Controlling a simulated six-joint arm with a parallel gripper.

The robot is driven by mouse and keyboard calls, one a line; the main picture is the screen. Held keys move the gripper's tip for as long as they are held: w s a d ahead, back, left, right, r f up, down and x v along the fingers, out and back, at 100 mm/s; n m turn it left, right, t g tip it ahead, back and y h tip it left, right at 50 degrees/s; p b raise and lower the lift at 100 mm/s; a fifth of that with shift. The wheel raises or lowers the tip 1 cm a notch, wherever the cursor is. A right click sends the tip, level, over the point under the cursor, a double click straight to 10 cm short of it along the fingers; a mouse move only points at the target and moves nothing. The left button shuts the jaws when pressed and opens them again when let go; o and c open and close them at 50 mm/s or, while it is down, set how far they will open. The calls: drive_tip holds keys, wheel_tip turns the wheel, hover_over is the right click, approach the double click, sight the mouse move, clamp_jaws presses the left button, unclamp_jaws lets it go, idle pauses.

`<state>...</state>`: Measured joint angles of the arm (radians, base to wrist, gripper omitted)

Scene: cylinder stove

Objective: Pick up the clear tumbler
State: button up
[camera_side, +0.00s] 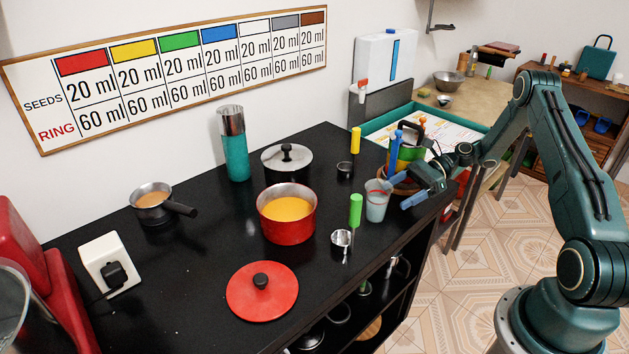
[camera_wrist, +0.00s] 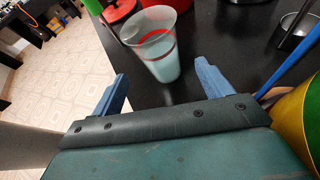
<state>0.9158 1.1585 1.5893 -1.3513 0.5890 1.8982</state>
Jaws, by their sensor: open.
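The clear tumbler (camera_side: 376,204) stands upright on the black counter near its right edge, with pale bluish liquid inside and a red ring mark. It also shows in the wrist view (camera_wrist: 156,45), upright, beyond and between the fingers. My gripper (camera_side: 397,194) is right beside it, on its right in the side view. The blue fingers (camera_wrist: 161,88) are spread open with nothing between them. In the wrist view the tumbler's base lies just past the fingertips; I cannot tell whether a finger touches it.
A red pot (camera_side: 287,220) of yellow liquid stands left of the tumbler. A container with colored tools (camera_side: 408,150) stands behind my gripper. A red lid (camera_side: 262,291) lies near the front, with bare counter around it.

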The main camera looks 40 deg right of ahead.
sight(367, 210)
drive_tip(key=shift+x, duration=1.25)
drive_tip(key=shift+x, duration=2.55)
drive_tip(key=c, duration=1.1)
drive_tip(key=shift+r, duration=0.15)
wheel_tip(367, 210, up, 20)
drive_tip(key=shift+f, duration=0.1)
